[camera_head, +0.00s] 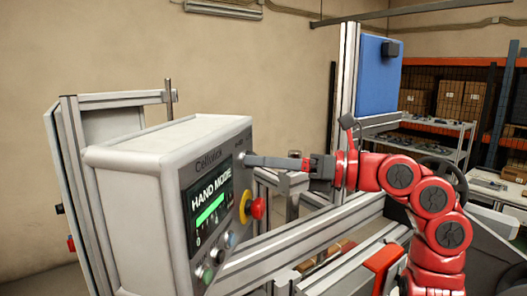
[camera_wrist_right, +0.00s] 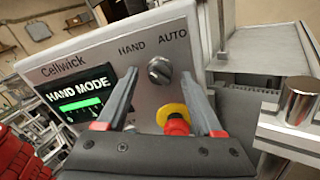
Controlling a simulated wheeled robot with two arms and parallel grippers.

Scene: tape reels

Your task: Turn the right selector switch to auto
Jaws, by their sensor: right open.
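The control box (camera_head: 150,152) has a screen (camera_head: 209,205) reading HAND MODE with a green bar. My right gripper (camera_head: 250,160) is open at the upper right of the panel; in the wrist view its two fingers (camera_wrist_right: 162,75) stand either side of the knob, with no clear contact. My left gripper is not in view.
A red emergency button on a yellow base (camera_head: 257,208) sits just below the gripper. Small buttons (camera_head: 217,255) line the lower panel. An aluminium frame (camera_head: 290,245) runs right of the box, and a metal cylinder (camera_wrist_right: 299,100) stands close on the right in the wrist view.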

